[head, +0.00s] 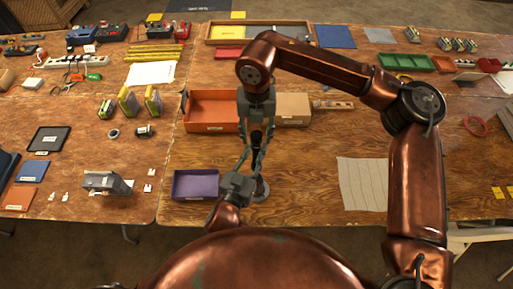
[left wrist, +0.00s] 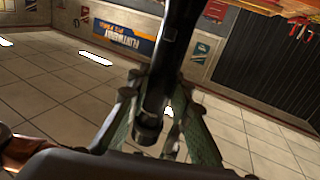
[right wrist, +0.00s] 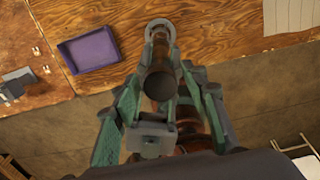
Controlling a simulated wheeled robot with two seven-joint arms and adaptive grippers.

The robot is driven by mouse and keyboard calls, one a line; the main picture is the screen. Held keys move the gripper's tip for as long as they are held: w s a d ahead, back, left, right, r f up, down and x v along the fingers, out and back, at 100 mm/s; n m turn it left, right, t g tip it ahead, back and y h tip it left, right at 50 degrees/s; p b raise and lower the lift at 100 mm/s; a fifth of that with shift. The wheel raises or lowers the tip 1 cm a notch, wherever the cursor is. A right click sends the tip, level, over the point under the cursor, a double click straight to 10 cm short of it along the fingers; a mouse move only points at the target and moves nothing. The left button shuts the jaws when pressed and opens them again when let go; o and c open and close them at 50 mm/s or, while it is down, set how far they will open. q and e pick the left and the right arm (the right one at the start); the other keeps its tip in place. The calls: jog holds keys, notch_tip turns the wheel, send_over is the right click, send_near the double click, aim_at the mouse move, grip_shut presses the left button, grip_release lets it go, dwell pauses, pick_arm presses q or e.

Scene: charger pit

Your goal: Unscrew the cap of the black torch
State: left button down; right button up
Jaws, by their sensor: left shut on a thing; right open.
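The black torch (head: 256,146) stands roughly upright above the table's front edge in the head view. My left gripper (head: 252,160) comes from below and is shut on the torch. In the left wrist view the dark torch (left wrist: 178,50) runs between the left fingers. My right gripper (head: 257,128) points down from above, open, with its fingers on either side of the torch's upper end. In the right wrist view the torch's round dark end (right wrist: 158,83) lies between the spread green fingers. I cannot make out the cap's seam.
A purple tray (head: 175,186) lies left of the grippers, and an orange bin (head: 188,124) and a cardboard box (head: 293,109) stand behind. A grey disc (head: 262,194) lies on the table's front edge. A white sheet (head: 363,184) lies right, with bare wood between.

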dwell(0.3)
jog(key=m, duration=0.5)
jog(key=shift+m, duration=0.4)
jog(key=c, duration=1.1)
jog(key=n, duration=0.4)
jog(key=shift+n, duration=0.3)
grip_shut()
jog(key=shift+n, duration=0.6)
